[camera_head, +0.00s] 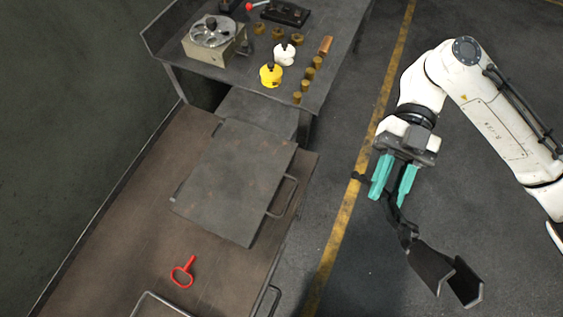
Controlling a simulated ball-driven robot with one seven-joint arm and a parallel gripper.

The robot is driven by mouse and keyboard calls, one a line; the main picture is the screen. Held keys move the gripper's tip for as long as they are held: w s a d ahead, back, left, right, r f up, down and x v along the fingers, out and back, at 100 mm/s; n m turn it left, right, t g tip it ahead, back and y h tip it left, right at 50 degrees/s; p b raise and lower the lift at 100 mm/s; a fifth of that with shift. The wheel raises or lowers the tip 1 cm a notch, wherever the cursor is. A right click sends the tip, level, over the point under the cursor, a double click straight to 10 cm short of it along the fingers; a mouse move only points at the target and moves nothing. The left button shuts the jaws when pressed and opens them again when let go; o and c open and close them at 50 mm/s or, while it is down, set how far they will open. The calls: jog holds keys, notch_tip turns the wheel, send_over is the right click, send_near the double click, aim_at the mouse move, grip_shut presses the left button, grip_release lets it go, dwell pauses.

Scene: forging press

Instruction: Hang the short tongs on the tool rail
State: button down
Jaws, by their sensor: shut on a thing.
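My gripper (393,182), with teal fingers, is shut on the handle end of dark short tongs (405,232). The tongs hang down and to the right, with two broad, flat, bent jaws (447,275) apart at the lower end. They are held in the air over the dark floor, right of the yellow line, and appear clear of the benches. The tool rail is not something I can make out in this view.
A brown bench (150,225) at left bears a grey metal plate (233,180) with a side handle and a red ring-handled item (182,273). Behind it, a dark table (330,75) bears a dial device (212,33), a yellow knob (271,75), a white knob (285,54) and several brass pieces. Floor at right is free.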

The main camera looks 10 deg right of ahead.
jog(key=shift+r+g+y, duration=0.45)
jog(key=shift+g+y, duration=0.05)
jog(key=shift+g, duration=0.2)
notch_tip(320, 180, up, 3)
jog(key=g+y, duration=0.3)
jog(key=shift+g, duration=0.3)
